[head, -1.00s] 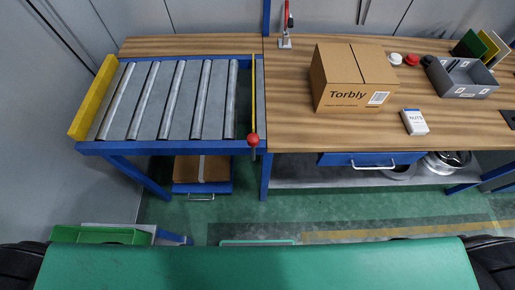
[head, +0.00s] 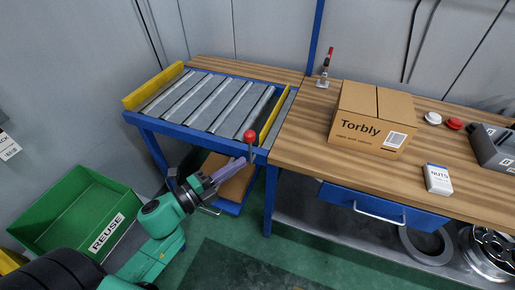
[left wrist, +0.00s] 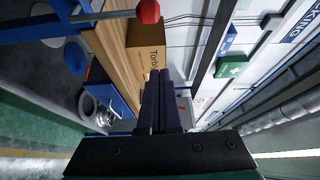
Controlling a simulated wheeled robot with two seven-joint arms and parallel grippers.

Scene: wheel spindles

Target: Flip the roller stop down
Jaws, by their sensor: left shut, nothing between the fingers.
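The roller stop is a yellow bar (head: 273,117) standing up across the right end of the roller conveyor (head: 205,100). Its red ball knob (head: 250,135) is at the front right corner. My left gripper (head: 243,162) is shut and empty, just below and in front of the knob; I cannot tell if it touches. In the left wrist view the shut fingers (left wrist: 158,75) point past the red knob (left wrist: 148,11), which sits at the top on a grey rod, apart from the fingers in the picture. My right gripper is out of view.
A Torbly carton (head: 370,120) stands on the wooden bench (head: 305,135) to the right, near a small white box (head: 438,179). A blue drawer (head: 385,207) is under the bench. A green REUSE bin (head: 75,215) is at the lower left.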

